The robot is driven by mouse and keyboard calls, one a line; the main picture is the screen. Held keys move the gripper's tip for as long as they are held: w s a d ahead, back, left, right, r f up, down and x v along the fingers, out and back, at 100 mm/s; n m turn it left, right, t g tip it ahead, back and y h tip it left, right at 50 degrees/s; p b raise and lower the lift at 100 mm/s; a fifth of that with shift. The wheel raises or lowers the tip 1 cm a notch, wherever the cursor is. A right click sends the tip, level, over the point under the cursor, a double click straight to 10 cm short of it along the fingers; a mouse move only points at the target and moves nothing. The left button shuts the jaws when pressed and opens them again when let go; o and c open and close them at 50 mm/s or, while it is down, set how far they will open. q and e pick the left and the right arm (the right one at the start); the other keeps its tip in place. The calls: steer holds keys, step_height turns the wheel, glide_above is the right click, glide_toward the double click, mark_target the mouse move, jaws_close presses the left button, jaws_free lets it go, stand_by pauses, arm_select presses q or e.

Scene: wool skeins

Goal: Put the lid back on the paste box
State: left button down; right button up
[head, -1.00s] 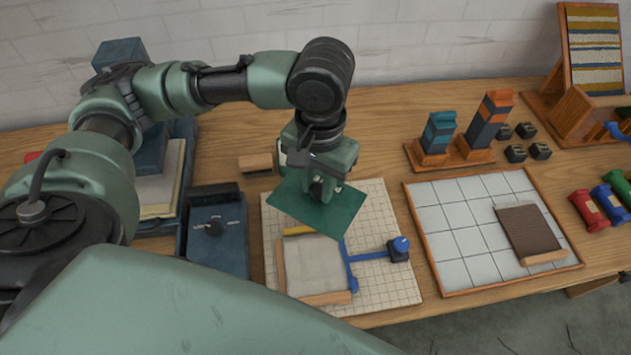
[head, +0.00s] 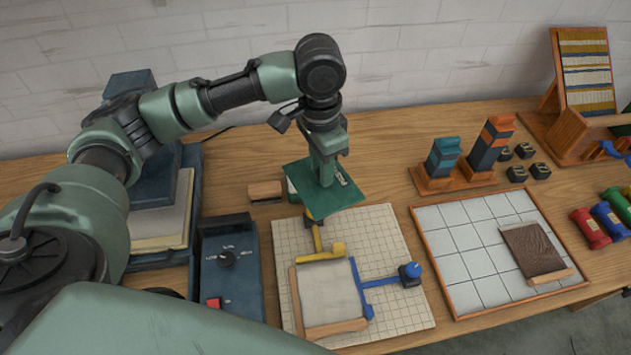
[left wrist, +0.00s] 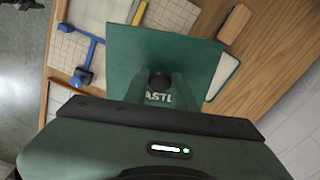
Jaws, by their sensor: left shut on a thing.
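My left gripper (head: 327,178) is shut on the black knob (left wrist: 160,80) of a flat green lid (head: 305,190) and holds it level or nearly so. White lettering shows on the lid, partly covered by the gripper. In the left wrist view, the lid (left wrist: 190,55) is close below the wrist. The paste box (left wrist: 225,74), a green-rimmed box with a pale inside, sticks out past the lid's right edge there. The rest of the box is hidden under the lid. My right gripper is not in view.
A wooden block (head: 265,191) lies just left of the lid. In front is a gridded mat (head: 385,235) with a grey board (head: 328,292) and blue and yellow arms. A dark blue control box (head: 228,275) stands left. A tiled tray (head: 470,240) lies right.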

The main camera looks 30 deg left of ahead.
arm_select(q)
steer(key=w+a+m, duration=0.1)
steer(key=w+m, duration=0.1)
steer(key=w+m+p, duration=0.1)
steer(key=w+m, duration=0.1)
steer(key=w+a+m+p, duration=0.1)
steer(key=w, duration=0.1)
steer(key=shift+w+a+r+m, duration=0.15)
steer(key=shift+w+a+m, duration=0.15)
steer(key=shift+w+m, duration=0.1)
steer(key=w+a+f+m+p, duration=0.2)
steer(key=w+a+f+m, duration=0.2)
steer(key=w+a+m, duration=0.3)
steer(key=f+m+b, duration=0.1)
steer(key=f+b, duration=0.1)
steer(key=f, duration=0.1)
steer(key=f+b, duration=0.3)
steer(key=s+f+m+b, duration=0.1)
steer(key=f+b, duration=0.1)
steer(key=f, duration=0.1)
steer(key=shift+d+f+m, duration=0.3)
steer(key=shift+f, duration=0.1)
steer(key=shift+f+b, duration=0.6)
steer(key=shift+f, duration=0.45)
steer(key=shift+s+p, duration=0.1)
steer(key=shift+p, duration=0.5)
steer(key=shift+f, duration=0.15)
